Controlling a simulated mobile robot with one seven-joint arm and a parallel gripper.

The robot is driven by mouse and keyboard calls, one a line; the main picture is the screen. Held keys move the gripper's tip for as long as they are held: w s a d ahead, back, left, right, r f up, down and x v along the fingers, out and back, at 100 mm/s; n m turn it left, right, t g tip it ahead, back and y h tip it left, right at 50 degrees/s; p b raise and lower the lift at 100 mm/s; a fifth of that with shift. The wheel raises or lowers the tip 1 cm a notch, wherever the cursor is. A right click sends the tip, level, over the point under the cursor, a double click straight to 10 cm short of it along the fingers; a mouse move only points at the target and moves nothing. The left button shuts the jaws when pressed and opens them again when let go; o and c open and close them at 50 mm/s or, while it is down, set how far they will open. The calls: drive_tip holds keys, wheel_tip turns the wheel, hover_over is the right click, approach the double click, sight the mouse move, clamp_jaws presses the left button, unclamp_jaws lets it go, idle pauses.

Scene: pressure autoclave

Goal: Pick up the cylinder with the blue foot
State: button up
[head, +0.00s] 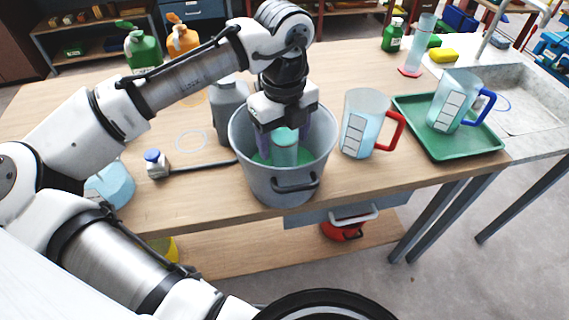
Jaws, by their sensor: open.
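A grey metal pot (250,178) with a black handle stands near the table's front edge. Inside it is a pale teal, see-through cylinder-like vessel (285,155); its lower end is hidden, so I cannot tell its foot's colour. My gripper (284,143) points down into the pot. Its jaws are open, with one finger on each side of the vessel; I cannot tell whether they touch it. A tall clear cylinder (420,42) with a red foot stands at the back right. No blue foot shows.
Right of the pot stand a red-handled jug (366,120) and a green tray (470,145) holding a blue-handled jug (452,100). A grey bottle (229,105) stands close behind the pot.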

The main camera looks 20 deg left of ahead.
drive_tip(key=shift+f, duration=0.4)
drive_tip(key=shift+c, duration=0.4)
clamp_jaws()
drive_tip(key=shift+r, duration=0.1)
